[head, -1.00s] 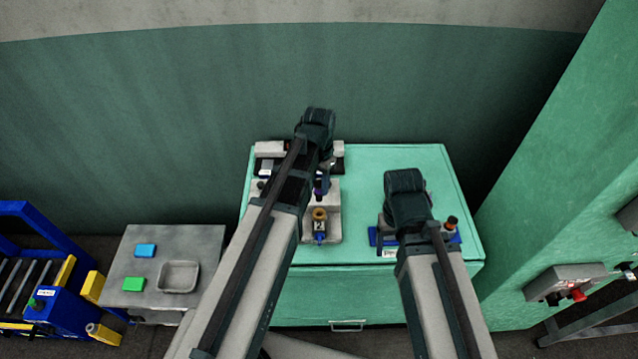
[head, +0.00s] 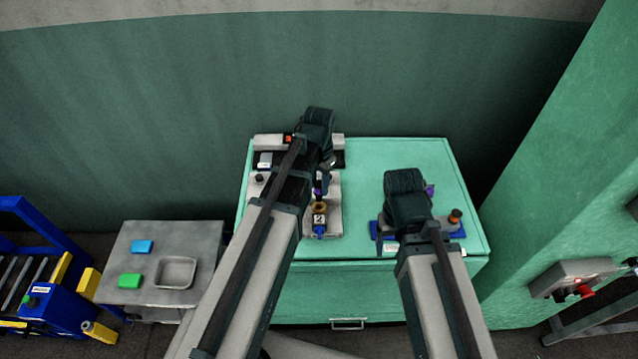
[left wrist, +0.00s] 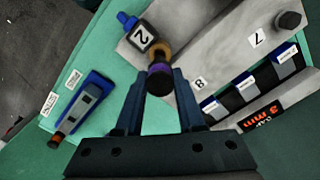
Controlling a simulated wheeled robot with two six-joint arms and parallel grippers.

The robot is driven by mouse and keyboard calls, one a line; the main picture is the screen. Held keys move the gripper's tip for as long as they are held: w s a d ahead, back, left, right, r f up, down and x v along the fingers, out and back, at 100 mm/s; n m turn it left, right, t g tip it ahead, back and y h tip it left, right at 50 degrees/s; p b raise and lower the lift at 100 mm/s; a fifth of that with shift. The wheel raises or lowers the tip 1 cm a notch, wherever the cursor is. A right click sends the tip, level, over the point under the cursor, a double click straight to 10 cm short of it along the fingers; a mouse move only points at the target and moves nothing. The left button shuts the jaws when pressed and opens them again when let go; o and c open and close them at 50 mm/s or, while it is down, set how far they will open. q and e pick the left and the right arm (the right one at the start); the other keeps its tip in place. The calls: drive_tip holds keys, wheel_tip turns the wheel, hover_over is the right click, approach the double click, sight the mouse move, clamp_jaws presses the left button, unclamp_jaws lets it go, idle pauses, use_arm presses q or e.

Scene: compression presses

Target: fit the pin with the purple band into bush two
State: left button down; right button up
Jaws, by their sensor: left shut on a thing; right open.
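The pin with the purple band (left wrist: 159,78) is between the fingers of my left gripper (left wrist: 160,95), which is shut on it. In the left wrist view its dark end faces me, overlapping the brass-coloured ring of bush two (left wrist: 161,50). I cannot tell whether the pin is inside the ring or just above it. The block labelled 2 (left wrist: 143,37) adjoins the ring. In the head view, the purple band (head: 319,187) shows below my left gripper (head: 325,172), just behind bush two (head: 319,208). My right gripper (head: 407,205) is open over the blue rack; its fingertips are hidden.
The blue rack (head: 458,234) holds an orange-and-black pin (head: 455,216). A tray (head: 176,272) stands left.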

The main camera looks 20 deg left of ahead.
sight(319, 198)
use_arm(q)
drive_tip(key=shift+f+b, duration=0.7)
drive_tip(key=shift+f, duration=0.4)
drive_tip(key=shift+f+b, duration=2.2)
drive_tip(key=shift+b, duration=0.05)
idle(0.3)
drive_tip(key=shift+c, duration=2.2)
unclamp_jaws()
drive_tip(key=shift+r, duration=0.1)
wheel_tip(319, 198, up, 14)
drive_tip(key=p, duration=1.4)
drive_tip(key=shift+f, duration=0.2)
